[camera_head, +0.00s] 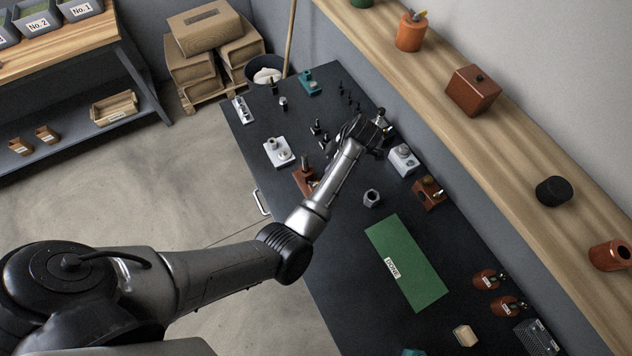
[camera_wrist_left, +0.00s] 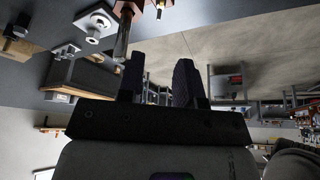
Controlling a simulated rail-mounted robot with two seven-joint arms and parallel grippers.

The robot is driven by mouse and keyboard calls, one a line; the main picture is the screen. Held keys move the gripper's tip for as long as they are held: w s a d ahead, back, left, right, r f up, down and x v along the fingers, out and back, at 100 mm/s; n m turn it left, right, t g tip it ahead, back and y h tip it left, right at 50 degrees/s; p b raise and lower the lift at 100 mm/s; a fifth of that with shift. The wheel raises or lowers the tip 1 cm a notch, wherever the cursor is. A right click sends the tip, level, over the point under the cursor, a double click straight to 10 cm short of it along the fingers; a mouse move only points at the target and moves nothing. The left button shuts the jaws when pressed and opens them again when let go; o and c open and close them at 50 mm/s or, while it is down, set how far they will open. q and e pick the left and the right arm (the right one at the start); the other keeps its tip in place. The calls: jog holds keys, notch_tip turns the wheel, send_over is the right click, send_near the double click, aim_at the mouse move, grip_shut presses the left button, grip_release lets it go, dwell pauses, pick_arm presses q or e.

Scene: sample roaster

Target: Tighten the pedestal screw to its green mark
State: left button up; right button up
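My left gripper (camera_head: 364,131) reaches over the dark bench at its back right edge. In the left wrist view, its two dark fingers (camera_wrist_left: 158,68) stand apart with a visible gap and nothing held between them. A shiny metal post (camera_wrist_left: 122,36) shows close beside one finger, in front of an orange-brown block. In the head view, a red-brown block with an upright screw (camera_head: 305,170) stands beside my forearm, partly hidden by it. Another red-brown block with a knob (camera_head: 429,192) stands to the right. I cannot tell which is the pedestal screw, and no green mark is legible.
A white block with a round top (camera_head: 403,160), a metal nut (camera_head: 371,198) and a white plate with fittings (camera_head: 279,152) stand near my arm. A green mat (camera_head: 408,263) marked DONE lies clear. A wooden shelf (camera_head: 480,135) runs along the wall.

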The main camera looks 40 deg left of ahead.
pick_arm(q)
jog(key=x, duration=1.3)
jog(key=shift+s+a+f+p, duration=0.1)
jog(key=shift+a+f+p, duration=0.05)
jog(key=shift+p, duration=0.15)
grip_shut()
